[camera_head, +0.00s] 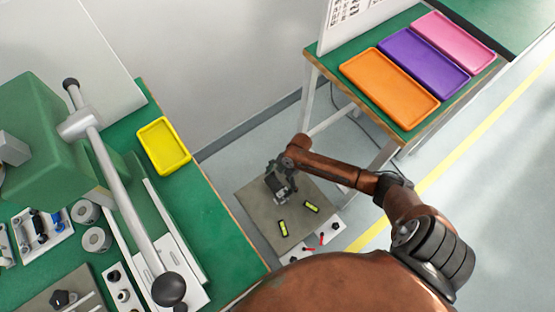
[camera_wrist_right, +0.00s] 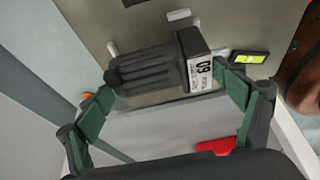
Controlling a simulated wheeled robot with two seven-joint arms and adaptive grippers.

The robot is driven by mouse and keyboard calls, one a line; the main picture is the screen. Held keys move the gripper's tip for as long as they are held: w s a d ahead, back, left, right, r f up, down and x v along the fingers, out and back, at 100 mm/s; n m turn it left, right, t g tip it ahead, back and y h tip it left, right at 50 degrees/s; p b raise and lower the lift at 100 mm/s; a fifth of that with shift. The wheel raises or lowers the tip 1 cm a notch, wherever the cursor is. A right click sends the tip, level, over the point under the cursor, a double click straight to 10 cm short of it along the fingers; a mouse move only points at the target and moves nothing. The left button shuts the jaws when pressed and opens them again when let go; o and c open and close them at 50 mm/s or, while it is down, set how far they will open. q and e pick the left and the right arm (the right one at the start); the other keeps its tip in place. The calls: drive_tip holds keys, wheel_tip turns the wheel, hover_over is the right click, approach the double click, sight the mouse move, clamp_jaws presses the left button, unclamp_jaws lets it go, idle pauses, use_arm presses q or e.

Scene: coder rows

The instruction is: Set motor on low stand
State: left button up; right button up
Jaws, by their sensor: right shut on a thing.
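My right gripper (camera_head: 277,182) points down over the low stand, a flat grey-brown plate (camera_head: 255,205) near the floor between the benches. It is shut on the motor (camera_head: 284,195). In the right wrist view the motor (camera_wrist_right: 150,68) is a dark ribbed cylinder with a square end bearing a white label. It lies sideways across the gap between the green-padded fingers (camera_wrist_right: 168,85). I cannot tell whether the motor touches the plate. My left gripper is not in view.
Two yellow-green levels (camera_head: 283,228) lie on the plate; red-handled parts (camera_head: 321,238) sit at its front edge. A green bench with a yellow tray (camera_head: 163,145) stands left. Another bench at upper right holds orange (camera_head: 390,82), purple (camera_head: 424,62) and pink (camera_head: 455,40) trays.

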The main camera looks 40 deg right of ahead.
sight(279, 183)
drive_tip(key=shift+w+f+b, duration=0.1)
drive_tip(key=shift+f+b, duration=0.55)
drive_tip(key=shift+f, duration=0.55)
drive_tip(key=shift+f, duration=0.35)
idle(0.4)
drive_tip(key=o, duration=1)
drive_tip(key=shift+o, duration=0.5)
